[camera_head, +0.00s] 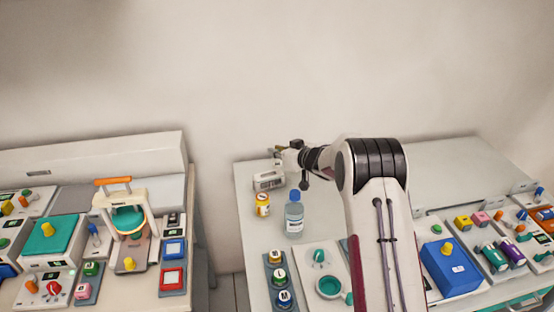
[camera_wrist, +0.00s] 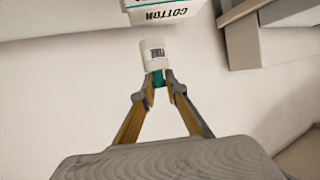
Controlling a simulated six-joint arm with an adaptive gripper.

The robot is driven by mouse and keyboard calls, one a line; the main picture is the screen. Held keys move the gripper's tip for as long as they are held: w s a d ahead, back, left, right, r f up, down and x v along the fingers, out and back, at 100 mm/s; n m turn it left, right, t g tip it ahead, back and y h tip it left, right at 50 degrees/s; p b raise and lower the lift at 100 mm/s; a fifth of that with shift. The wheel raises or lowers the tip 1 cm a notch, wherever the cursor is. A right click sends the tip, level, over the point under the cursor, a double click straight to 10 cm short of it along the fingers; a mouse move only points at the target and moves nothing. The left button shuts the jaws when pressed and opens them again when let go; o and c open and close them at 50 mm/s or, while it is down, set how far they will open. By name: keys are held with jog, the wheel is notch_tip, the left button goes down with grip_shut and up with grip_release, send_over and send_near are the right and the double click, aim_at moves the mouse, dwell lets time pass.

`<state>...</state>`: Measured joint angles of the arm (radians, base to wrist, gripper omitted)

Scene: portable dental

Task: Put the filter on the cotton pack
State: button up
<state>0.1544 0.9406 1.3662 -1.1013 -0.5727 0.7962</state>
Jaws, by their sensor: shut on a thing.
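My gripper (camera_wrist: 160,82) is shut on the filter (camera_wrist: 154,55), a small white cylinder with a dark-printed label and a teal end between the fingertips. The white cotton pack (camera_wrist: 158,13) lies just beyond the filter at the top of the wrist view, its COTTON lettering upside down. A narrow gap shows between them there; their height difference cannot be told. In the head view my gripper (camera_head: 279,151) is at the back of the middle table, behind and above a white box (camera_head: 269,181) that appears to be the cotton pack. The filter is not clear there.
An orange bottle (camera_head: 263,204) and a blue-capped clear bottle (camera_head: 294,214) stand in front of the white box. Several small capped vials (camera_head: 279,276) stand nearer the front. Device-filled tables lie left and right. The back wall is close behind my gripper.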

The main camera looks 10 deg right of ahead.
aim_at(280, 160)
jog(key=shift+f, duration=1.6)
jog(key=shift+f, duration=0.1)
jog(key=o, duration=0.8)
jog(key=shift+v, duration=6.05)
jog(key=shift+w, duration=0.1)
jog(key=shift+r, duration=0.25)
